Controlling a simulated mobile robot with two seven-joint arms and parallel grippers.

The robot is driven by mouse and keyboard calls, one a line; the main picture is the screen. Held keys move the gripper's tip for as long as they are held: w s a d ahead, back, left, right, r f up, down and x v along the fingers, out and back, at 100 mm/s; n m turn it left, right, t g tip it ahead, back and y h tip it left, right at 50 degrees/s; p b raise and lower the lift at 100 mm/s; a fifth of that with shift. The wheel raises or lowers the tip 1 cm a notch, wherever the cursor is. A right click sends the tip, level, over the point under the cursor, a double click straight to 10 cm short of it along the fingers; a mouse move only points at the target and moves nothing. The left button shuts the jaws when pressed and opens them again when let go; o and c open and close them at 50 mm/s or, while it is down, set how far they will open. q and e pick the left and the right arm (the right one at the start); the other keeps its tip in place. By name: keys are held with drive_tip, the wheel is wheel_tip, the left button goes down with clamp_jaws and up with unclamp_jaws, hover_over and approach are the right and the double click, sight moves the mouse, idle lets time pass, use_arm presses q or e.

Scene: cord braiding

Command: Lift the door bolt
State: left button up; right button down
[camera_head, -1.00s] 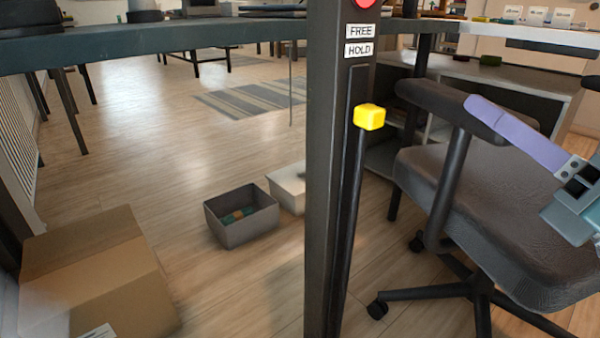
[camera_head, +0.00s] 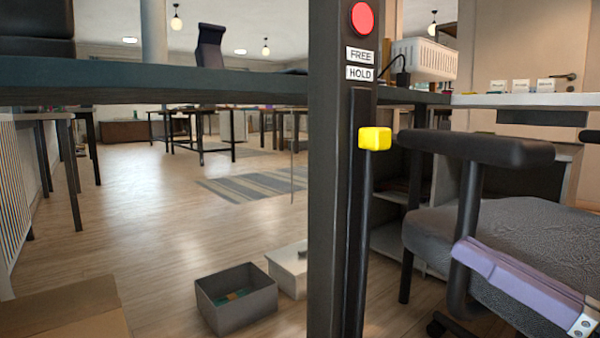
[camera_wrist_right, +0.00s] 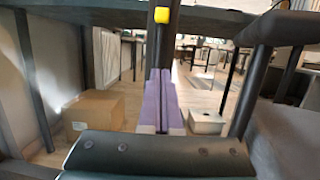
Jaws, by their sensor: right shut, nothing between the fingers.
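The door bolt is a black rod (camera_head: 358,235) with a yellow knob (camera_head: 375,138), upright along a dark post (camera_head: 331,200). The knob sits below the HOLD label (camera_head: 360,73), with the FREE label (camera_head: 361,55) above that. My right gripper (camera_head: 462,250), with purple fingers, is shut and empty. In the head view it is lower and to the right of the knob, apart from it. In the right wrist view the yellow knob (camera_wrist_right: 162,15) shows above the shut fingertips (camera_wrist_right: 160,72). My left gripper is not in view.
A red disc (camera_head: 362,18) tops the post. An office chair (camera_head: 490,230) stands at the right, its armrest (camera_head: 480,147) level with the knob. A grey bin (camera_head: 237,299) and a cardboard box (camera_head: 65,312) are on the floor. The floor left of the post is mostly clear.

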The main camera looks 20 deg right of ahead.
sight(387, 133)
drive_tip(key=x, duration=0.3)
drive_tip(key=r+x, duration=0.1)
drive_tip(key=x, duration=0.3)
drive_tip(key=r+x, duration=0.1)
drive_tip(key=x, duration=0.3)
drive_tip(key=shift+s+d+r, duration=0.1)
drive_tip(key=shift+s+r, duration=0.1)
drive_tip(key=shift+s, duration=0.15)
drive_tip(key=shift+s+r+p, duration=0.15)
drive_tip(key=shift+r+p, duration=0.4)
drive_tip(key=shift+r, duration=0.15)
wheel_tip(387, 133, up, 4)
drive_tip(key=p, duration=0.3)
drive_tip(key=shift+f, duration=0.25)
